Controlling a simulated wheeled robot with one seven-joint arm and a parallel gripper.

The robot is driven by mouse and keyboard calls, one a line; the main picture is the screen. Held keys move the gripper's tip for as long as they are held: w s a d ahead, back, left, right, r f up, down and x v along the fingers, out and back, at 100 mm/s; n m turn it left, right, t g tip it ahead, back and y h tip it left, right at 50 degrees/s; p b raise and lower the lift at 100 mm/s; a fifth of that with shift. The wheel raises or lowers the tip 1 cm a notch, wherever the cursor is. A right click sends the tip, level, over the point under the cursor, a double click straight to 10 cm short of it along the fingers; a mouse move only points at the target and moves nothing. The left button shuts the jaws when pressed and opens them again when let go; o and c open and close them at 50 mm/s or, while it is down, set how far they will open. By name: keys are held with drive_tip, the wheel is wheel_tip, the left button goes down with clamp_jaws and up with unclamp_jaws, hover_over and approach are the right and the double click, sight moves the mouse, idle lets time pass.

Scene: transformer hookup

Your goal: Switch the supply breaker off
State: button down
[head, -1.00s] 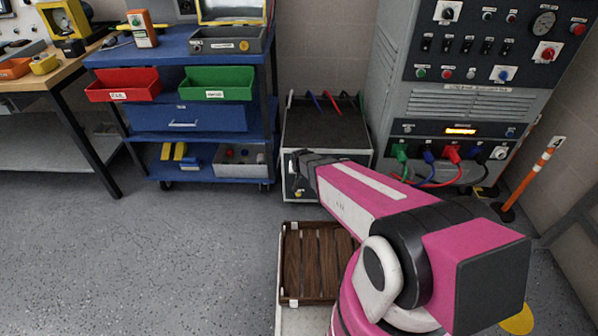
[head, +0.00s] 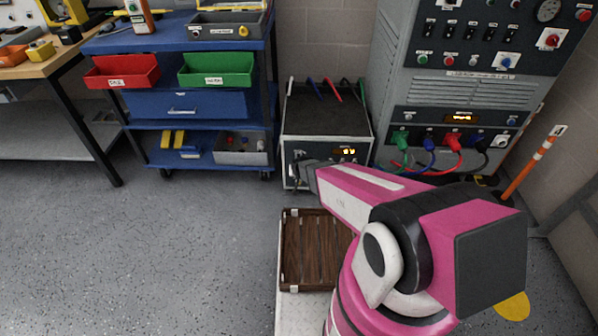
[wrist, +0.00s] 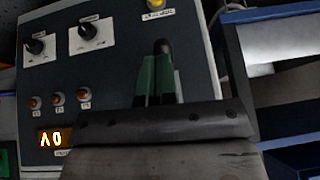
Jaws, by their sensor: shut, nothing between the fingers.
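The grey supply box (head: 327,120) stands on the floor at the centre of the head view. Its front panel (wrist: 115,60) fills the left of the wrist view. It bears two black-handled switches on white plates, one at the far left (wrist: 36,45) and one beside it (wrist: 88,32). Their labels are unreadable, so I cannot tell which is the breaker. A lit display (wrist: 55,138) appears to show a zero, turned in this view. My gripper (wrist: 162,50) is shut and empty in front of the panel; contact cannot be told. It also shows in the head view (head: 302,174).
A tall grey cabinet (head: 455,88) with plugged coloured leads stands at the right. A blue cart (head: 185,108) with red and green bins stands left. Floor is clear at lower left.

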drive_tip(key=shift+w+f, duration=0.1)
drive_tip(key=shift+f, duration=0.65)
drive_tip(key=s+d+r, duration=0.1)
drive_tip(key=s+r, duration=0.5)
drive_tip(key=s, duration=0.5)
drive_tip(key=shift+s+r, duration=0.15)
drive_tip(key=shift+s, duration=0.2)
